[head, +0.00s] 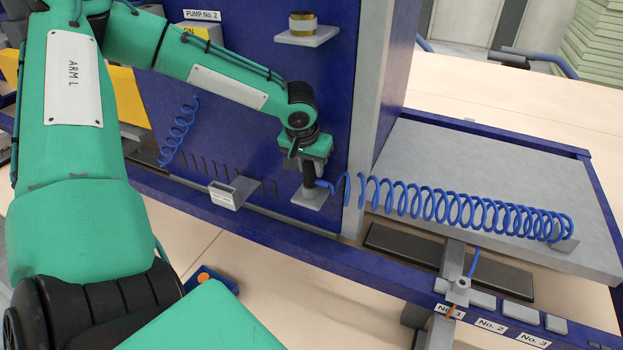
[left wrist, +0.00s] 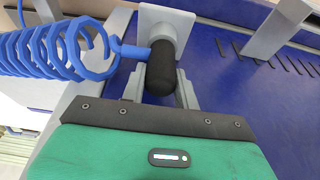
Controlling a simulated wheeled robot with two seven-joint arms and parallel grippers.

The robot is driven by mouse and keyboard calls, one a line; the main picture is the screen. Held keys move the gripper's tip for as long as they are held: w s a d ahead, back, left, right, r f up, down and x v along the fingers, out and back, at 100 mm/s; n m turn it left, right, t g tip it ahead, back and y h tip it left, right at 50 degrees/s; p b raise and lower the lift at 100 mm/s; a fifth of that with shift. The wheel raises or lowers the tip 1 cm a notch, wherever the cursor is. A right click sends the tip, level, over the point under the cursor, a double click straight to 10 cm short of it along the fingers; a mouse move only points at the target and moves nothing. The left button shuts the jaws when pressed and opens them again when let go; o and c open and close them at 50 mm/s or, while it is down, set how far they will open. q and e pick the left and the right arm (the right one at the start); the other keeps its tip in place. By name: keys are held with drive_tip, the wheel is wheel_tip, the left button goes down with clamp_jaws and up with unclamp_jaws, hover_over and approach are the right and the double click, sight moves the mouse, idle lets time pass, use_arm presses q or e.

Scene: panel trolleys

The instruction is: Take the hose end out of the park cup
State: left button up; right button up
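The hose end (head: 309,176) is a black grip on a blue coiled hose (head: 450,208) that stretches right across a grey board. It stands upright at the park cup (head: 308,200), a small grey holder on the blue panel; how deep it sits is hidden. My left gripper (head: 310,170) is above the cup, with its fingers around the hose end. In the left wrist view the grey fingers lie close against both sides of the hose end (left wrist: 161,68), and its tip meets the park cup (left wrist: 166,22). My right gripper is not in view.
An empty-looking grey holder (head: 234,192) is left of the cup. A grey post (head: 357,190) stands just right of it. A shelf (head: 307,38) with a brass-coloured ring is above. Labelled stations (head: 490,324) line the blue front rail.

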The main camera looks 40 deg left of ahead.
use_arm(q)
drive_tip(key=shift+o, duration=1.3)
drive_tip(key=c, duration=0.3)
drive_tip(key=shift+c, duration=0.2)
drive_tip(key=shift+r, duration=0.15)
drive_tip(key=shift+r+p, duration=0.7)
drive_tip(key=shift+r, duration=0.1)
